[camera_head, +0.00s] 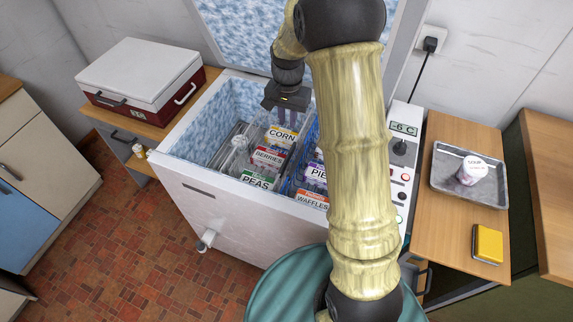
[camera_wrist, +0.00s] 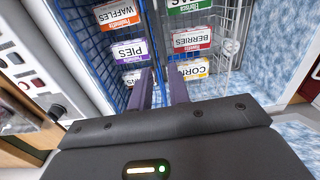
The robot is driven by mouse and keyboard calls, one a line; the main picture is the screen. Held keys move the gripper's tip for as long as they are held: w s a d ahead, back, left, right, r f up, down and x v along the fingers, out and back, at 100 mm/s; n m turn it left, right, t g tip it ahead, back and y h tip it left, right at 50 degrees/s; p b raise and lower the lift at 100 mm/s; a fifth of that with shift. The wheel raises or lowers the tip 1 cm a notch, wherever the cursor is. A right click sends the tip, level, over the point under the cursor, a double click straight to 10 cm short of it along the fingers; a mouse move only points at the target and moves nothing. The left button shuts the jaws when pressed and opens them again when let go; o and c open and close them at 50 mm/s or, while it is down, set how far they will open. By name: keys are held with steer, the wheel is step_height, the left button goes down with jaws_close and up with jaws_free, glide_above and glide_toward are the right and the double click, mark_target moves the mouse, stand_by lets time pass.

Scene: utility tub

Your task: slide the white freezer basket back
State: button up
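The white wire basket (camera_head: 240,142) hangs in the open chest freezer, left of the blue basket (camera_head: 298,165) in the head view. It holds packs of corn (camera_head: 282,134), berries (camera_head: 269,156) and peas (camera_head: 257,179). In the wrist view the white basket (camera_wrist: 236,45) is on the right and the blue basket (camera_wrist: 82,50) on the left. My gripper (camera_head: 281,117) is over the far part of the freezer, fingers pointing down. In the wrist view its two purple fingers (camera_wrist: 161,80) are apart, near where the baskets meet. Whether they touch a rim is unclear.
The freezer lid (camera_head: 245,30) stands open behind. A red and white cooler (camera_head: 137,78) sits on the left cabinet. On the right are a metal tray (camera_head: 447,183) with a tub and a yellow item (camera_head: 488,244). My arm hides part of the blue basket's side.

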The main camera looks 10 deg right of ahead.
mark_target(287, 158)
steer(key=shift+w+f, duration=0.45)
step_height(287, 158, down, 17)
steer(key=shift+f+p, duration=0.2)
steer(key=shift+p, duration=0.3)
jaws_close()
